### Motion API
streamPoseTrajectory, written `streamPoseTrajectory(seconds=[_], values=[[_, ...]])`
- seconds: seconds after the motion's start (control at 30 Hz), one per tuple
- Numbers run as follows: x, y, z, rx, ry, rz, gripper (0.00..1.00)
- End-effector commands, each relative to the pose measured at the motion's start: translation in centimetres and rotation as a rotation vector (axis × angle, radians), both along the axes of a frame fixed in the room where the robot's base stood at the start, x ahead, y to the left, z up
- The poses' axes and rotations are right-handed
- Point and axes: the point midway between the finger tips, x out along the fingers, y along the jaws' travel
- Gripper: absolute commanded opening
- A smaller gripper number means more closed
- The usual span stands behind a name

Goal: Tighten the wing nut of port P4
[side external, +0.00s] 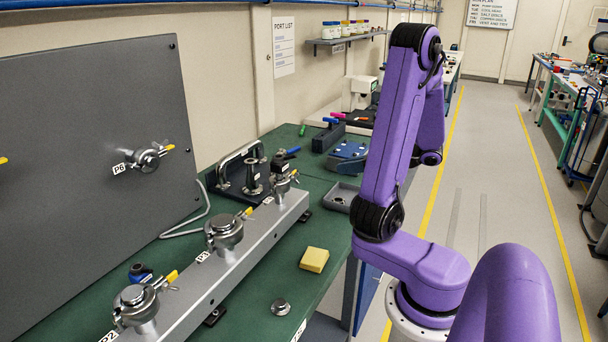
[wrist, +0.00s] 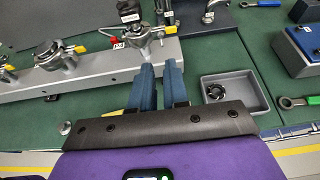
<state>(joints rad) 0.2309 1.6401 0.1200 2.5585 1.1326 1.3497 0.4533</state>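A grey manifold bar (side external: 245,255) carries several clamped ports with yellow-tipped wing nuts. The farthest port (side external: 281,182) has a label too small to read; I cannot tell for sure which is P4. This end port (wrist: 140,35) also shows in the wrist view, with its yellow tip (wrist: 170,29) pointing right and a red-marked tag (wrist: 118,42) at its left. Another clamped port (wrist: 48,54) is further left. My gripper (wrist: 161,66) is in the wrist view, its two blue fingers slightly apart with nothing between them, in front of the bar's right end. In the side view the fingers are hidden.
A grey tray (wrist: 262,99) with a black ring (wrist: 215,90) lies right of my fingers. A yellow sponge (side external: 314,260) and metal cap (side external: 280,307) lie on the green bench. A grey panel (side external: 90,190) with port P6 (side external: 148,160) stands behind the bar.

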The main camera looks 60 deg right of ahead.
Motion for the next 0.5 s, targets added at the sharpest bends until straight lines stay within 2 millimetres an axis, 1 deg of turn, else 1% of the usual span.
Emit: streamPoseTrajectory(seconds=[0.03, 0.1, 0.5], values=[[1.0, 0.1, -0.4, 0.003, -0.001, 0.007, 0.15], [2.2, 0.2, -0.9, 0.004, 0.000, 0.008, 0.15], [8.8, 0.1, -3.7, 0.003, 0.002, 0.007, 0.15]])
